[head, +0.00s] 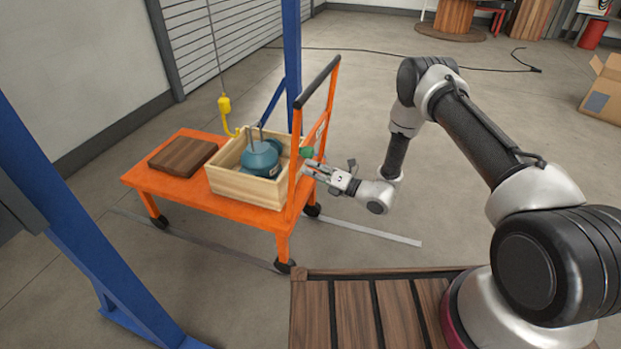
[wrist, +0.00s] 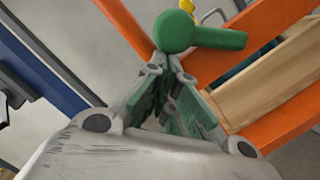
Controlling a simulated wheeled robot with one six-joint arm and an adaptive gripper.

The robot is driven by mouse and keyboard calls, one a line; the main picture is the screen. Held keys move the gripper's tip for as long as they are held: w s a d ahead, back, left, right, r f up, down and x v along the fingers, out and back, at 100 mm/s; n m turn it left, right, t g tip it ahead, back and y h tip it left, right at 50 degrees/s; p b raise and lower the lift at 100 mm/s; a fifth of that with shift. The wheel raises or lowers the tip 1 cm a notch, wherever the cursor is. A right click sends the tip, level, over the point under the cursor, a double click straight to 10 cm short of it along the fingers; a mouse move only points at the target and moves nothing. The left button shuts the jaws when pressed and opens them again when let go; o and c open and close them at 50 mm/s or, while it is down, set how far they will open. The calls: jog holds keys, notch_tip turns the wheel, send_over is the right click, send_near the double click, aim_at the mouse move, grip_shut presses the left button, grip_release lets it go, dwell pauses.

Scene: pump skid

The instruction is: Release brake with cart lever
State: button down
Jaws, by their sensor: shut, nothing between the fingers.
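The orange cart (head: 245,198) stands at centre left in the head view, its upright handle frame on the side toward my arm. The green brake lever (head: 307,152) with a round knob sits on that frame. In the wrist view the green lever (wrist: 190,35) lies just beyond my fingertips, against the orange frame (wrist: 275,25). My gripper (head: 310,168) is shut and empty, its tips right by the lever; in the wrist view its fingertips (wrist: 167,68) come together just under the knob. Whether they touch it I cannot tell.
A wooden crate (head: 240,184) holding a blue pump (head: 262,158) and a brown board (head: 183,157) sit on the cart. A yellow hook (head: 225,105) hangs above. Blue gantry posts (head: 80,240) stand at left. A cardboard box (head: 604,92) is at far right. Floor right of the cart is clear.

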aim_at(306, 149)
jog(key=r+m, duration=0.1)
jog(key=w+r+m, duration=0.1)
jog(key=r+m+h, duration=0.1)
jog(key=m, duration=0.1)
jog(key=shift+w+d+r, duration=0.2)
jog(key=shift+w+d, duration=0.1)
jog(key=shift+w+d+r+m, duration=0.15)
jog(key=shift+w+r+m, duration=0.4)
jog(key=shift+m, duration=0.35)
jog(key=shift+w+d+r+m+h, duration=0.2)
jog(key=shift+w+d+r+m, duration=0.05)
jog(key=shift+w+r+m, duration=0.35)
jog(key=shift+w+d+r+m+h, duration=0.25)
jog(key=shift+w+r+m, duration=0.25)
jog(key=shift+w+m, duration=0.2)
jog(key=shift+w, duration=0.1)
